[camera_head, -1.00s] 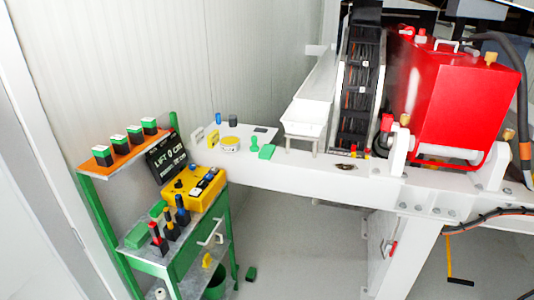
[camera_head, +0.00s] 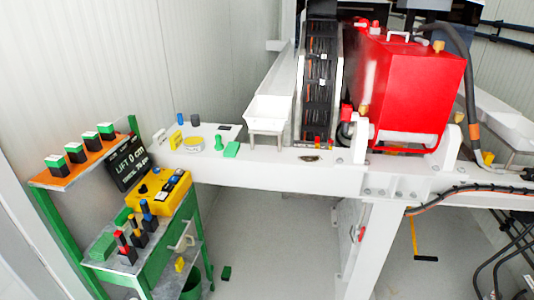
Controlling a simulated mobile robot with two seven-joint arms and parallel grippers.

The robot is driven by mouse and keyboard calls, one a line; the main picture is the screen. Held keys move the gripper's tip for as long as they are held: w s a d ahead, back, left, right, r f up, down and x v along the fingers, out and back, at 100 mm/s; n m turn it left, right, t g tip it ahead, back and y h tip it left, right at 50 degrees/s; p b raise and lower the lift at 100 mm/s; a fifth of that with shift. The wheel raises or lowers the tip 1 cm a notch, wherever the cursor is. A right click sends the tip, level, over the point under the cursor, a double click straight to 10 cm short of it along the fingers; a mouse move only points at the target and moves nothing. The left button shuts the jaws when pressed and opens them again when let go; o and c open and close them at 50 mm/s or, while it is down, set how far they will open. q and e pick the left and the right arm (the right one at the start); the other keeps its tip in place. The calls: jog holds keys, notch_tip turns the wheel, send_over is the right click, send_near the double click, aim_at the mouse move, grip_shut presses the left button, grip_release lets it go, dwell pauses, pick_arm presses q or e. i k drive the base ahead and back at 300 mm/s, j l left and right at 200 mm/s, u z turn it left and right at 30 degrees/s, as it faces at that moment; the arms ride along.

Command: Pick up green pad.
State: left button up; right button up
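Several green items could be the green pad, and I cannot tell which is meant. A flat green pad (camera_head: 232,149) lies on the white beam, just right of a small upright green piece (camera_head: 219,142). A green block (camera_head: 103,246) sits on the left of the green cart's top. Another green piece (camera_head: 124,216) is behind it, partly hidden. A small dark green block (camera_head: 226,272) lies on the floor right of the cart. Neither of my grippers is in view.
The green cart (camera_head: 160,262) holds a yellow control box (camera_head: 163,188), a black "LIFT 0 cm" display (camera_head: 130,163) and several colored-top tools. An orange shelf (camera_head: 78,168) carries several green-topped blocks. A red machine (camera_head: 407,90) and white tray (camera_head: 268,113) stand on the beam (camera_head: 270,170).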

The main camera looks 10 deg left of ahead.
aim_at(232, 149)
jog(key=i+l+u, duration=0.1)
jog(key=i+u, duration=0.15)
jog(key=u, duration=0.2)
jog(key=i+l+u, duration=0.15)
jog(key=u, duration=0.3)
